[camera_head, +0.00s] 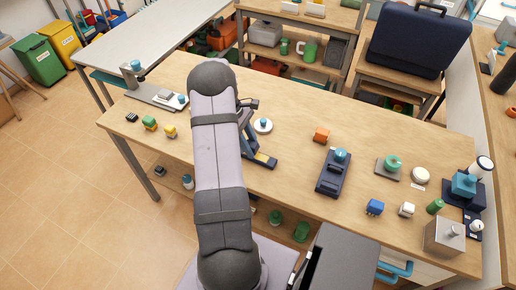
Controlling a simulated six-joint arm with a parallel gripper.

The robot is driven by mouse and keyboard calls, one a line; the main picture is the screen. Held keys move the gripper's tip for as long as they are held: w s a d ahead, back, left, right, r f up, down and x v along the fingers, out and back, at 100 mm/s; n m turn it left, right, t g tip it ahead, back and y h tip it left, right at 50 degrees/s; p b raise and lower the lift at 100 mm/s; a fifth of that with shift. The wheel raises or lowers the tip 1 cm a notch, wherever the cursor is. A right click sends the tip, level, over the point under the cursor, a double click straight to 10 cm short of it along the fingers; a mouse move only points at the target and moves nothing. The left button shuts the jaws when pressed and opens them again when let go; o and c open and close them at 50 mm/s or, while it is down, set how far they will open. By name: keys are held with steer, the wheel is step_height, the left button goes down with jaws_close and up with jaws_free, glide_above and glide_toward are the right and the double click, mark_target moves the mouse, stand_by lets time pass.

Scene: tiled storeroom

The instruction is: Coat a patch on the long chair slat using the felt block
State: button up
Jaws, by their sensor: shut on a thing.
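My arm stands across the left-centre of the workbench and covers what lies behind it. I cannot make out the long chair slat or the felt block.
The wooden workbench (290,165) is bare around its middle. An orange block (321,135), a dark device with a teal knob (332,176), a blue block (375,207) and a metal box (443,238) stand to the right. Small blocks (150,123) lie left of my arm.

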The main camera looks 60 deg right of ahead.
steer(key=shift+w, duration=1.6)
step_height(320, 180, up, 8)
steer(key=p, duration=0.6)
